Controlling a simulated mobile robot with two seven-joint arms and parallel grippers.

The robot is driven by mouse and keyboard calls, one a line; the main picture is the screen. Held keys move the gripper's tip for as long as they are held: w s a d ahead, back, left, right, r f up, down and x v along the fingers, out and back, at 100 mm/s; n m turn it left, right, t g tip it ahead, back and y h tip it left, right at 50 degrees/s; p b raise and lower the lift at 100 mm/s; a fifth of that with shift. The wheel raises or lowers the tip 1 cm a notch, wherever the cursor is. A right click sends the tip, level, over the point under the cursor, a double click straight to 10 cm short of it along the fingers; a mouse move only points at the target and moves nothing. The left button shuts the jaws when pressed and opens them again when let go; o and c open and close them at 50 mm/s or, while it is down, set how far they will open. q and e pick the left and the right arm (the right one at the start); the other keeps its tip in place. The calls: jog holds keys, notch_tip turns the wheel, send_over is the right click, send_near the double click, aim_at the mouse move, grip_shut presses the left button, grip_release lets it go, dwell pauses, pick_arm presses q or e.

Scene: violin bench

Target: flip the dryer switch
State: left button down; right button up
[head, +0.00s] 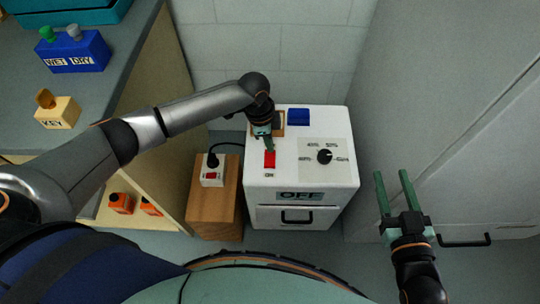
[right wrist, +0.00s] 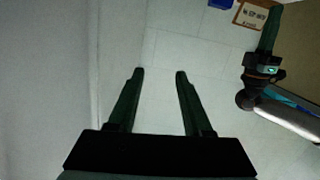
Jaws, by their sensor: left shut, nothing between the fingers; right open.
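The dryer (head: 255,194) is a white box with an OFF display (head: 301,195) on its front edge. A red switch (head: 269,160) sits on its top, with a small ON label below it. My left gripper (head: 268,146) is shut and empty, with its tips just above the far end of the red switch. I cannot tell whether they touch it. My right gripper (head: 392,178) is open and empty, to the right of the dryer. Its fingers also show in the right wrist view (right wrist: 160,75).
A black dial (head: 325,156) and a blue block (head: 298,117) are on the dryer top. A wooden stand (head: 213,215) with a white socket box (head: 212,171) is at its left. A grey cabinet (head: 440,110) stands at the right. The bench at left holds a blue WET/DRY box (head: 78,54) and a KEY block (head: 58,113).

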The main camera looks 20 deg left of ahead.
pick_arm(q)
jog(key=shift+r+p, duration=0.7)
jog(key=shift+p, duration=0.1)
jog(key=shift+r+p, duration=0.4)
jog(key=shift+p, duration=0.05)
jog(key=shift+r+p, duration=0.35)
jog(key=shift+p, duration=0.05)
notch_tip(320, 180, up, 2)
jog(key=p, duration=0.2)
jog(key=shift+r+p, duration=0.15)
jog(key=shift+p, duration=0.2)
pick_arm(e)
jog(key=s+f+m+g+h, duration=0.1)
jog(key=s+f+g, duration=0.5)
jog(key=f, duration=0.4)
jog(key=shift+s+a+f+m+g, duration=0.3)
jog(key=shift+s+a+f, duration=0.1)
jog(key=shift+s, duration=0.25)
